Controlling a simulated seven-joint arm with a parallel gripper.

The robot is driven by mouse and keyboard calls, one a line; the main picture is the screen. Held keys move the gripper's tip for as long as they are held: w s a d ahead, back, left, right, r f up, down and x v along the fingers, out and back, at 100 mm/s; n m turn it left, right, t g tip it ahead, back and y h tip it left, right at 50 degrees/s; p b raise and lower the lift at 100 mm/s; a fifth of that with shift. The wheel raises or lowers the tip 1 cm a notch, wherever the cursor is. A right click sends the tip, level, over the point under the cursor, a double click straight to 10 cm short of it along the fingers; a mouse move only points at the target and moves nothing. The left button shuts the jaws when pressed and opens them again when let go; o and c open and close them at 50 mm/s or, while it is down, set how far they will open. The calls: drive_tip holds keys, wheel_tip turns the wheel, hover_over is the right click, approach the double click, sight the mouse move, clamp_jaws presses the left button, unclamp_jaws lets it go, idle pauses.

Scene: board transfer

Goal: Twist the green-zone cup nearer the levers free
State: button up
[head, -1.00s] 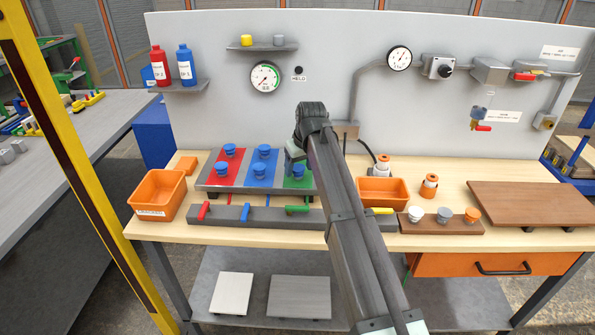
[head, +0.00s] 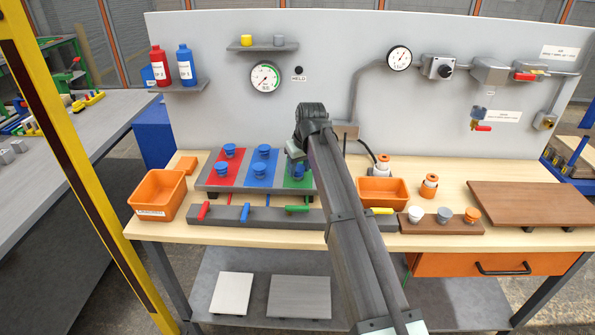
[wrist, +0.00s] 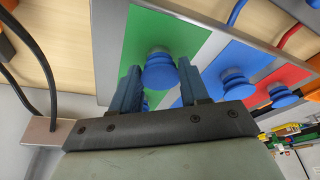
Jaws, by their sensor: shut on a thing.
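The blue green-zone cup nearer the levers (head: 298,173) stands upright on the green zone (head: 296,184) of the board. In the wrist view the same cup (wrist: 159,72) sits between the tips of my two blue fingers. My gripper (wrist: 160,76) is shut on it, coming from the back side of the board; the head view shows the gripper (head: 295,166) over the green zone. Another blue cup (wrist: 151,98) shows partly between the fingers, closer to the palm; in the head view it is hidden behind my gripper.
Blue cups stand on the red zone (head: 221,180) and the blue zone (head: 262,183) to the left. The levers lie along a grey rail (head: 262,218) in front. An orange bin (head: 384,198) stands right of my arm, another orange bin (head: 160,195) at far left.

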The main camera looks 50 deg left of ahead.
drive_tip(key=shift+w+n+g, duration=0.15)
drive_tip(key=shift+n+g, duration=0.45)
drive_tip(key=shift+n, duration=1.6)
drive_tip(key=shift+w+n, duration=0.1)
drive_tip(key=shift+n, duration=0.3)
drive_tip(key=n+g, duration=0.1)
drive_tip(key=n, duration=0.2)
drive_tip(key=shift+n, duration=0.3)
